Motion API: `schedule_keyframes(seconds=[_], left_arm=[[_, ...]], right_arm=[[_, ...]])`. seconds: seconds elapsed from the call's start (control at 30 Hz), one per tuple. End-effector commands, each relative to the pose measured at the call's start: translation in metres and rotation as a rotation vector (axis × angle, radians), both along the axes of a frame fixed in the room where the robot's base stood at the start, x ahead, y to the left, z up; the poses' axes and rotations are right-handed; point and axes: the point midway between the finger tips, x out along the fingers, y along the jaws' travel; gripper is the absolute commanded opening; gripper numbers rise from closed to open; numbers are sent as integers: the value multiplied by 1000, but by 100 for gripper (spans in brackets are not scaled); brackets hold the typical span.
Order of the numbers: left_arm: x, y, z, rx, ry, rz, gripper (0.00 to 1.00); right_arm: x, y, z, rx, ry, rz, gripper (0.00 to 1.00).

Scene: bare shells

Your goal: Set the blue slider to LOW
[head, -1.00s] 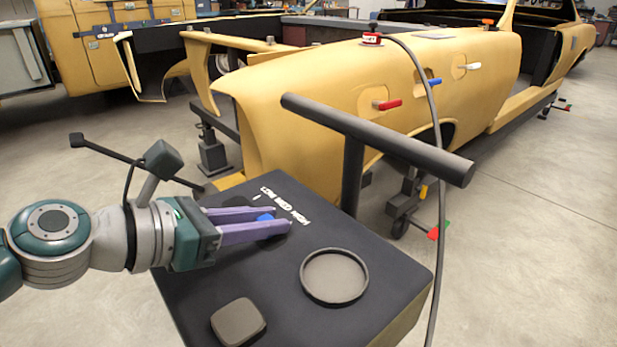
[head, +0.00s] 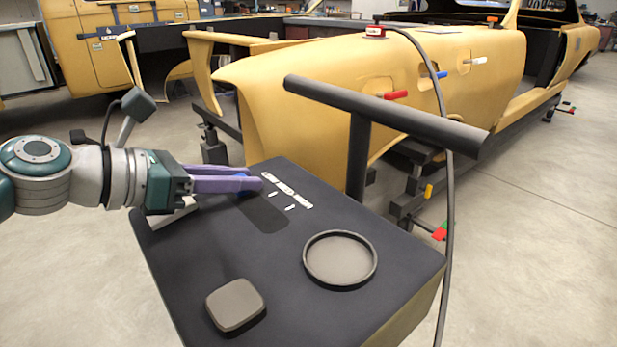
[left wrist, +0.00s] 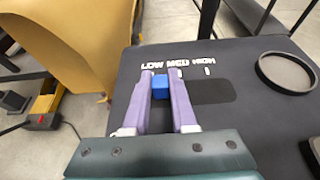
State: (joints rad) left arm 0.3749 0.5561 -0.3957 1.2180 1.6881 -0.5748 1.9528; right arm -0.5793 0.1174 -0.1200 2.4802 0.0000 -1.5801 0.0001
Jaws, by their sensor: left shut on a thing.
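The blue slider (left wrist: 160,86) sits between the fingers of my left gripper (left wrist: 162,76) in the left wrist view. That gripper is shut on it. In the head view my left gripper (head: 252,182) reaches in from the left and its fingers hide most of the slider. The white LOW MED HIGH labels (left wrist: 178,64) lie just beyond the fingertips. The slider is at the LOW end of its dark slot (left wrist: 210,91), roughly below the LOW label. The bare slot (head: 268,214) stretches away toward HIGH. My right gripper is in neither view.
The dark console top (head: 190,275) also carries a round shallow dish (head: 340,284) and a rounded square pad (head: 236,304). A thick dark T-shaped bar (head: 385,112) rises behind it. A cable (head: 449,215) hangs at the right. A yellow car shell (head: 300,85) stands beyond.

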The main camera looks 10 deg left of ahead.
Motion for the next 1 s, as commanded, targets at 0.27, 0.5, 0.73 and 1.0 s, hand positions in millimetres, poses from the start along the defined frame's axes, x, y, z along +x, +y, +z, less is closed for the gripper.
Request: schedule_keyframes(seconds=[0.27,0.5,0.73,1.0], left_arm=[[10,16,-2,2,3,0,0],[10,17,-2,3,4,3,33],[10,15,-1,1,2,0,55],[8,17,2,0,1,-1,55]], right_arm=[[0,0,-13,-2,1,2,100],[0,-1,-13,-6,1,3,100],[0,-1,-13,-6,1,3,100],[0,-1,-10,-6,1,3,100]])
